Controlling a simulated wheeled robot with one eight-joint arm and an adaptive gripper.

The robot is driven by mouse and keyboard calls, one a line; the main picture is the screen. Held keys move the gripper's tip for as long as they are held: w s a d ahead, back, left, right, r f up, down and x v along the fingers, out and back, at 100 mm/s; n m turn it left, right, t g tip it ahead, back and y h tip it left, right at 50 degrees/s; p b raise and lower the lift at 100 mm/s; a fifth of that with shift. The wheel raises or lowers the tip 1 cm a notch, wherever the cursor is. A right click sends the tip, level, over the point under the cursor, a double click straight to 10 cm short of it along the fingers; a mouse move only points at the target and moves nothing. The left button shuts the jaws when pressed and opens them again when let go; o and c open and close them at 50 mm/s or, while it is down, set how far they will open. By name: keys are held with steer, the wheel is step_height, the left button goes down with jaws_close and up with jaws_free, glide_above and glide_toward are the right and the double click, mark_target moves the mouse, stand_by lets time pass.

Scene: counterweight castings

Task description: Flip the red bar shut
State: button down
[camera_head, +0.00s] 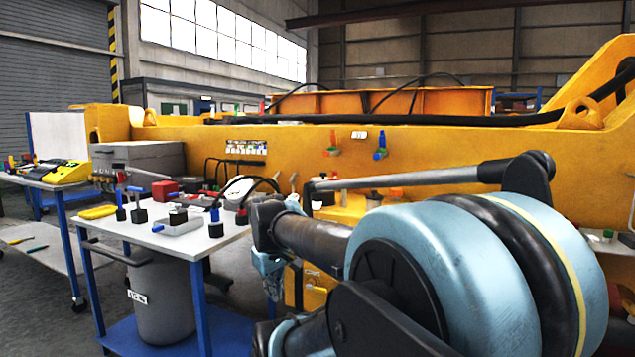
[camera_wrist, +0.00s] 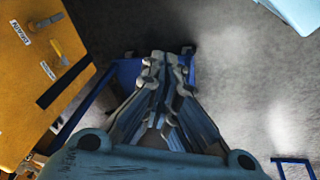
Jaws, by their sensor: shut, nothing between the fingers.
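I cannot pick out the red bar for certain in either view. In the head view a small red-and-green fitting (camera_head: 333,146) sits on the yellow casting (camera_head: 450,152), left of a blue-handled fitting (camera_head: 380,148). A red block (camera_head: 165,191) lies at the back of the white-topped table (camera_head: 160,236). My gripper (camera_wrist: 163,68) is shut and empty in the wrist view, its fingertips close together over a blue frame and grey floor. It touches nothing that I can make out. In the head view my arm covers part of the casting's front.
Bare floor (camera_wrist: 245,90) lies to the right. The table holds several small handled parts, with a grey bin (camera_head: 162,300) under its top. Another table (camera_head: 50,180) stands farther left.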

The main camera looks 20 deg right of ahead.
steer(key=w+d+r+n+t+h, duration=0.1)
steer(key=w+d+r+n+h, duration=0.2)
steer(key=w+d+r+n, duration=1.05)
steer(key=w+d+r+n+t+h, duration=0.1)
steer(key=w+d+r+n+h, duration=0.2)
steer(key=w+d+r+n, duration=0.95)
steer(key=w+d+f+m, duration=0.1)
steer(key=w+d+m, duration=0.3)
steer(key=w+d, duration=0.3)
steer(key=shift+w+f+m, duration=0.35)
steer(key=shift+w+m, duration=0.05)
steer(key=shift+w, duration=0.25)
steer(key=shift+d, duration=0.1)
